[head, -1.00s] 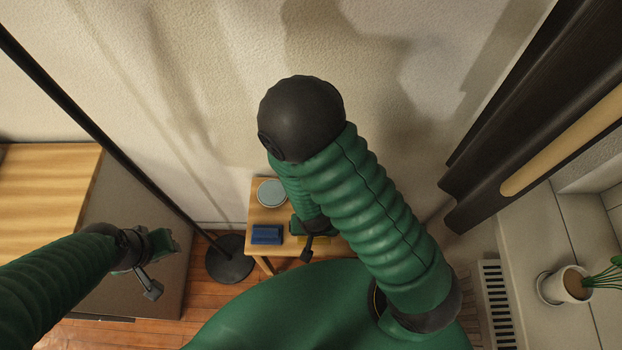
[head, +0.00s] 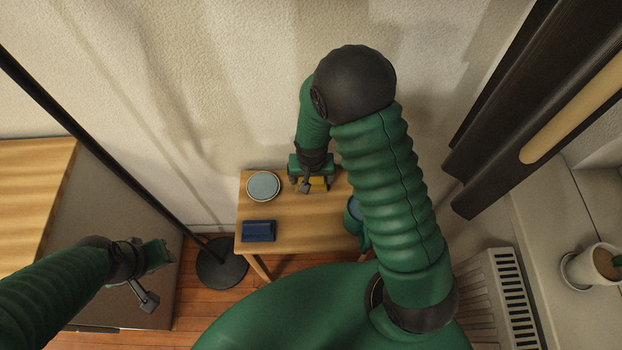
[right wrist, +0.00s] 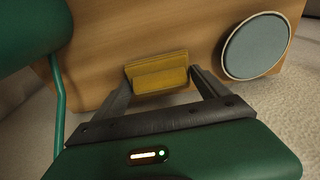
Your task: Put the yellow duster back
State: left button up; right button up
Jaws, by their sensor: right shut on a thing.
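The yellow duster (head: 318,185) is at the back of the small wooden table (head: 300,225), right of the round blue-grey disc. My right gripper (head: 308,184) is shut on it, reaching down from above. In the right wrist view the duster (right wrist: 158,75) sits between the two dark fingers, with the table top (right wrist: 120,35) behind it. I cannot tell whether it touches the table. The gripper hides part of it in the head view. My left gripper (head: 152,276) is at the lower left, away from the table, with nothing seen in it; its jaw opening is unclear.
The pale-rimmed disc (head: 264,186) and a blue block-like object (head: 258,231) lie on the table's left side. A black lamp pole and base (head: 221,262) stand left of the table. A wooden-topped cabinet (head: 30,190) is at left, a radiator (head: 510,295) at right. The wall is close behind.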

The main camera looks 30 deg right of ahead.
jog(key=shift+f, duration=0.3)
jog(key=o, duration=1.1)
jog(key=shift+c, duration=0.2)
